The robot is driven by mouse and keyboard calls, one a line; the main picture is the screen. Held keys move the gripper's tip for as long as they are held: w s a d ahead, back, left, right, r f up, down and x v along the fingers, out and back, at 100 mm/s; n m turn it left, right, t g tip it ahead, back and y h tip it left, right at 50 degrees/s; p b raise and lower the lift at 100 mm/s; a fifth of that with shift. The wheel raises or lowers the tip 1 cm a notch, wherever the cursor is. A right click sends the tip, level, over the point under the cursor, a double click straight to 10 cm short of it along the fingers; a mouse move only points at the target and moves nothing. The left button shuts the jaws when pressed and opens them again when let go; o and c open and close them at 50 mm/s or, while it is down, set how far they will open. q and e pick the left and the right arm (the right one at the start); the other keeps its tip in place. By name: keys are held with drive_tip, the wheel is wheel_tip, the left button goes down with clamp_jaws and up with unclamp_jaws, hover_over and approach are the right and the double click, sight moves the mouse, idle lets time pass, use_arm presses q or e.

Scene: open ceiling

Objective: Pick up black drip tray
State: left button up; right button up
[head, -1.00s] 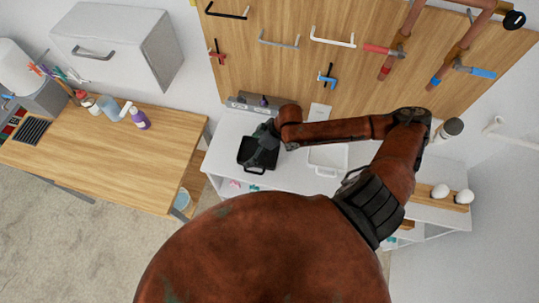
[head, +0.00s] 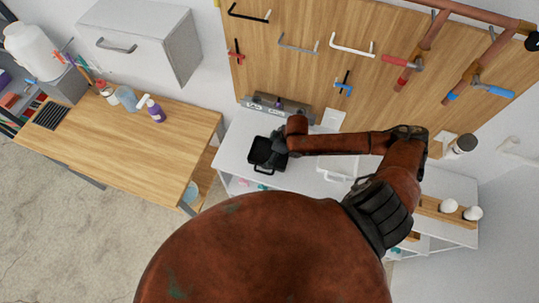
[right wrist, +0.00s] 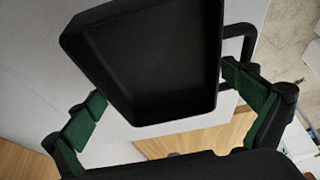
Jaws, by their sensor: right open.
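The black drip tray (head: 261,155) sits on the white counter below the pegboard. It is a shallow rectangular tray with a loop handle, and part of it is hidden behind my right gripper (head: 278,150) in the head view. In the right wrist view the tray (right wrist: 150,60) fills the upper middle. My right gripper (right wrist: 168,110) is open, with its green-padded fingers on either side of the tray's near end; I cannot tell whether they touch it. My left gripper is not in view.
A white tray (head: 340,165) lies on the white counter (head: 232,150) under my right arm. A grey box (head: 275,107) stands behind the black tray. A wooden table (head: 120,140) with bottles is at the left. The pegboard (head: 300,70) with hooks rises behind.

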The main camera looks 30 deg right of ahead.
drive_tip(key=shift+c, duration=0.4)
drive_tip(key=c, duration=0.8)
drive_tip(key=shift+c, duration=0.2)
drive_tip(key=shift+r+b, duration=0.35)
drive_tip(key=shift+r, duration=0.3)
drive_tip(key=shift+r+b, duration=0.3)
drive_tip(key=shift+r, duration=0.5)
drive_tip(key=s+a+r+p, duration=0.4)
drive_tip(key=s+a+r, duration=0.3)
drive_tip(key=s+r, duration=0.3)
drive_tip(key=shift+s+a+p, duration=0.15)
drive_tip(key=shift+s+p, duration=0.2)
drive_tip(key=shift+s, duration=0.6)
